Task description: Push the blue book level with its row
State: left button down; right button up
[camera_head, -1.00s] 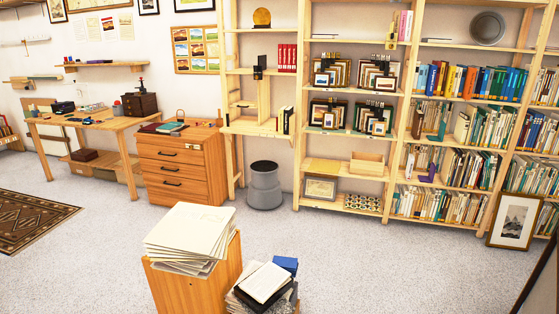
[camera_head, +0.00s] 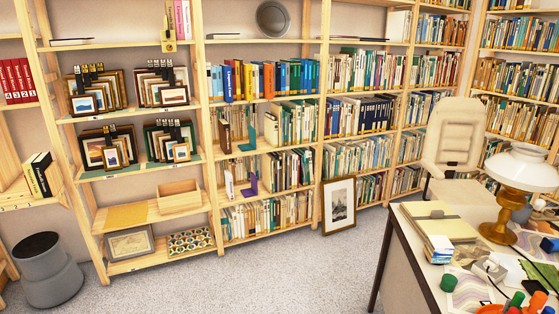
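A row of books (camera_head: 254,80) stands on an upper shelf of the middle bookcase, with several blue, yellow and orange spines. A blue book (camera_head: 228,83) near the left of this row seems to reach lower and further forward than its neighbours, past the shelf's front edge. Several other blue books (camera_head: 296,76) stand at the right end of the same row. From this distance I cannot tell exactly how far any book sticks out. Neither of my grippers is in view.
Free grey carpet (camera_head: 250,275) lies before the shelves. A framed print (camera_head: 339,205) leans against the bookcase. A cluttered desk (camera_head: 410,250) with a lamp (camera_head: 515,180) fills the right foreground, with a cream chair (camera_head: 452,137) behind. A grey bin (camera_head: 48,272) stands at left.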

aim_at(226, 71)
jog(key=i, duration=0.65)
jog(key=i+l+u, duration=0.15)
jog(key=i, duration=0.5)
jog(key=i+l, duration=0.1)
jog(key=i, duration=0.5)
